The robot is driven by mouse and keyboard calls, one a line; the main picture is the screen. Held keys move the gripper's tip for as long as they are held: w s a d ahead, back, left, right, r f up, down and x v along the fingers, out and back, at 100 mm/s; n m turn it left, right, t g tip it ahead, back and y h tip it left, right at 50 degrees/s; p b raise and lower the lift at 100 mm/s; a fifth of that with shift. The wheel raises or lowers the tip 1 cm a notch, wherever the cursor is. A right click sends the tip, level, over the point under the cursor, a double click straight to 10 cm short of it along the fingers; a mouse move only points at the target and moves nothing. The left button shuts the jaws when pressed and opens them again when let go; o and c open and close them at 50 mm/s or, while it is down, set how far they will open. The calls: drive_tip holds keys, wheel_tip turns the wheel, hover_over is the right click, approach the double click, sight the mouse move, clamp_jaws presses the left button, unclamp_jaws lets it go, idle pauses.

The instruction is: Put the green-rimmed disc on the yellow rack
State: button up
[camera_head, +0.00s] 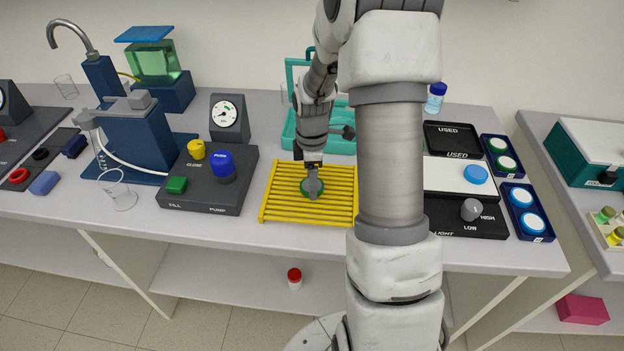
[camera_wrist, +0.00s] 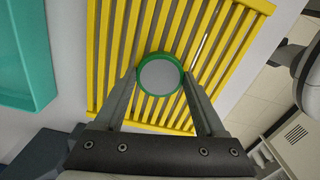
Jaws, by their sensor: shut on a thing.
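The green-rimmed disc (camera_wrist: 160,75) has a grey face and a green ring. It lies over the slats of the yellow rack (camera_wrist: 222,45), flat as far as I can see. In the head view, the disc (camera_head: 312,193) is partly covered by my gripper (camera_head: 313,180), over the right half of the yellow rack (camera_head: 275,200). My gripper (camera_wrist: 160,88) is shut on the disc, one finger at each side of its rim. I cannot tell whether the disc touches the slats or hovers just above them.
A dark control box (camera_head: 215,203) with green, yellow and blue knobs stands left of the rack. A teal tray (camera_head: 345,146) lies behind it. Right of my arm are a black USED tray (camera_head: 453,139), a light plate with a blue disc (camera_head: 476,174), and blue trays (camera_head: 530,234) holding discs.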

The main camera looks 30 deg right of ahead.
drive_tip(key=shift+f, duration=0.2)
drive_tip(key=o, duration=1.3)
drive_tip(key=shift+r, duration=0.1)
wheel_tip(320, 180, up, 12)
drive_tip(key=shift+r+p, duration=0.15)
drive_tip(key=shift+p, duration=0.3)
